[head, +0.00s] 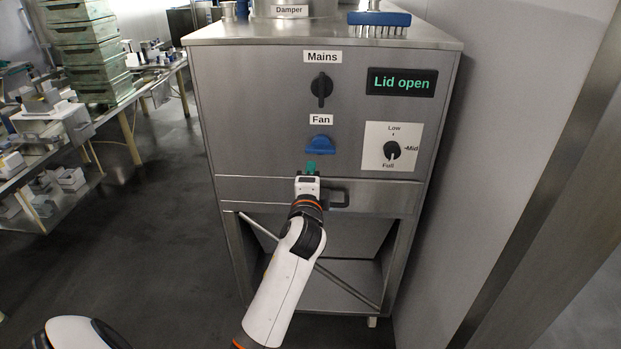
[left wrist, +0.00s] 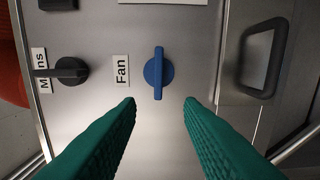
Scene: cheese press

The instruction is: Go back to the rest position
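My left gripper (head: 310,170) is in front of the steel cabinet, just below the blue fan knob (head: 320,145). In the left wrist view its green fingers (left wrist: 160,100) are wide apart with nothing between the tips. The fan knob (left wrist: 158,72) shows just beyond the fingertips, and no contact can be seen. Its handle lies level in the head view. The black mains knob (head: 321,88) has its handle upright. My right gripper is not in view.
The steel cabinet (head: 260,100) carries a display (head: 401,82) reading "Lid open", a Low/Mid/Full dial (head: 391,150) and a handle (head: 338,197) beside my gripper. A blue brush (head: 379,18) is on top. A wall stands close at right. Open floor (head: 150,230) lies left, before benches.

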